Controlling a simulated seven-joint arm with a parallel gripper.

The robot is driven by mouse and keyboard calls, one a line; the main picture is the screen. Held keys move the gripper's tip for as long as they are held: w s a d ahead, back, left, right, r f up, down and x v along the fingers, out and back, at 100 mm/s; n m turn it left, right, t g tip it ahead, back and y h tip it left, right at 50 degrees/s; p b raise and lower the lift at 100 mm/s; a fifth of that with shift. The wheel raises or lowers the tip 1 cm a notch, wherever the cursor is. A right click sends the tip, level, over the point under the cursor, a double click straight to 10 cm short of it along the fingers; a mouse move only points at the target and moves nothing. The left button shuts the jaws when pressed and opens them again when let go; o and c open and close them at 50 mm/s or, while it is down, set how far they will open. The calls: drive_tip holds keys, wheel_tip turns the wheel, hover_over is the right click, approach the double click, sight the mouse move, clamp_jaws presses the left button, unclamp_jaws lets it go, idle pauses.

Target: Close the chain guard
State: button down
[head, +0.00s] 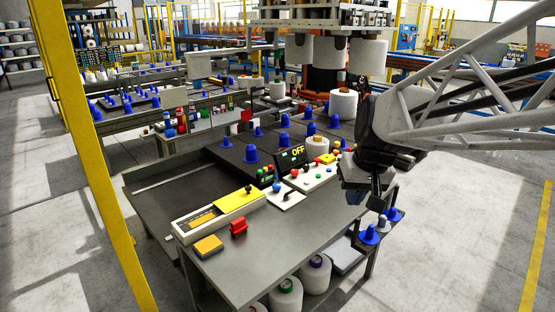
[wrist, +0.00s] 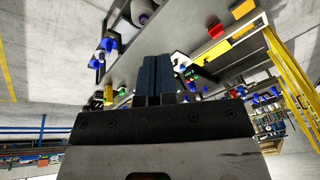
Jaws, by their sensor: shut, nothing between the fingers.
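What looks like the chain guard is a flat yellow cover (head: 237,200) with a small black knob. It lies over the right part of a long pale housing (head: 192,227) near the front left of the grey bench. The left part of the housing is uncovered and shows a yellow-orange strip inside. The yellow cover also seems to show in the wrist view (wrist: 212,52), small and far from my fingers. My gripper (head: 379,205) is shut and empty, fingers pointing down, to the right of the bench and well away from the cover. Its dark fingers (wrist: 156,80) are together in the wrist view.
An orange block (head: 208,246) and a red piece (head: 239,228) sit in front of the housing. A white lever plate (head: 284,199), button panel and "OFF" display (head: 297,150) stand right of it. Blue cones stand behind. A yellow post (head: 95,150) rises at left.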

drive_tip(key=w+a+f+n+y, duration=0.1)
drive_tip(key=w+a+f, duration=0.15)
drive_tip(key=w, duration=0.75)
drive_tip(key=w+a+f+y, duration=0.1)
drive_tip(key=w+a+f, duration=0.15)
drive_tip(key=w, duration=0.75)
drive_tip(key=w+a+f+n+y, duration=0.1)
drive_tip(key=w+a, duration=0.3)
drive_tip(key=w, duration=0.7)
drive_tip(key=w+a+f+y, duration=0.1)
drive_tip(key=w+a+f, duration=0.4)
drive_tip(key=w+f, duration=0.5)
drive_tip(key=w+a+f+n, duration=0.1)
drive_tip(key=w+a+f, duration=0.3)
drive_tip(key=w+f, duration=0.6)
drive_tip(key=w, duration=0.4)
drive_tip(key=shift+a+y, duration=0.4)
